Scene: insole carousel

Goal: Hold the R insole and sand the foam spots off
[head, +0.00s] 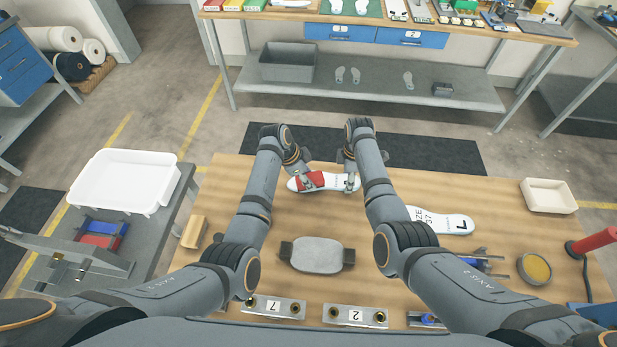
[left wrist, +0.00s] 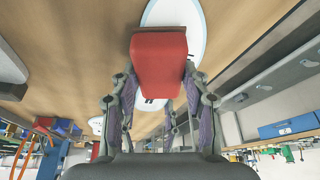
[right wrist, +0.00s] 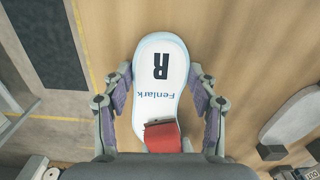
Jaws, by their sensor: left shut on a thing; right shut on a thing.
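The R insole (head: 342,183) is white with a pale blue rim and lies at the far side of the wooden table. Its "R" and brand print show in the right wrist view (right wrist: 160,80). My right gripper (right wrist: 160,75) is shut across the insole, a finger at each side edge. My left gripper (left wrist: 158,80) is shut on a red sanding block (left wrist: 158,60). In the head view the red block (head: 310,181) is over the left part of the insole; I cannot tell whether it touches. No foam spots can be made out; the block and fingers hide part of the surface.
The L insole (head: 452,223) lies to the right, partly behind my right arm. A grey pad (head: 318,254), a yellow-topped disc (head: 535,268), a small cream tray (head: 548,195) and a wooden block (head: 194,231) stand on the table. Numbered plates (head: 273,307) are at the near edge.

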